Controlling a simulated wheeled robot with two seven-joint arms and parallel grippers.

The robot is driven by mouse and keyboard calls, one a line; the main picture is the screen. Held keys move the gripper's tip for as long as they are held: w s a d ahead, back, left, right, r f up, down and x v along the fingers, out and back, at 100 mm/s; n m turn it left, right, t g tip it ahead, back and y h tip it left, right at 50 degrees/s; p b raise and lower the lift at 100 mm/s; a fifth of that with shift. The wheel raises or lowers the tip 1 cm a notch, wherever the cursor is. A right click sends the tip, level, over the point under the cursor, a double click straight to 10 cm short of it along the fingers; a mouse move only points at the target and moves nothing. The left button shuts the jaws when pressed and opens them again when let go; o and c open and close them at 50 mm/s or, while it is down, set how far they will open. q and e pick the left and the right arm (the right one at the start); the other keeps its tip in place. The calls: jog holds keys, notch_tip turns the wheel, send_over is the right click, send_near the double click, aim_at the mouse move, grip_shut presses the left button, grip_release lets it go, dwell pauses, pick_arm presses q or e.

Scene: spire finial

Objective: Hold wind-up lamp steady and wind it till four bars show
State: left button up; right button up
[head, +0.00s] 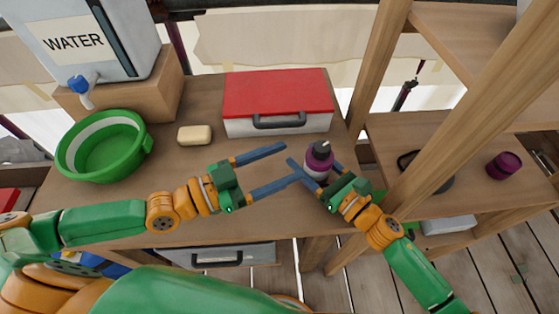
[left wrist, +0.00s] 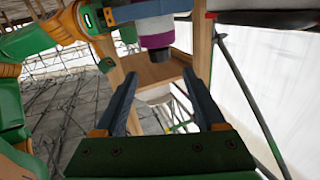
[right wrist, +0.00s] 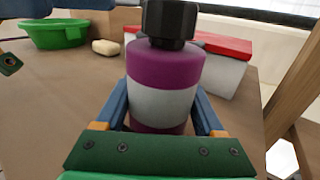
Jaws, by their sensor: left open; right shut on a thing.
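The lamp (left wrist: 155,32) also shows in the left wrist view, beyond the fingers.
A red-lidded case (head: 277,95), a soap bar (head: 194,135), a green basin (head: 75,160) and a water tank (head: 85,45) on a wooden block stand farther back. Wooden posts (head: 375,70) and a shelf with a purple cup (head: 503,165) are at right.

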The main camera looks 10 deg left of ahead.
aim_at(322, 150)
pick_arm(q)
jog(key=x, duration=1.2)
jog(key=shift+d+f, duration=0.1)
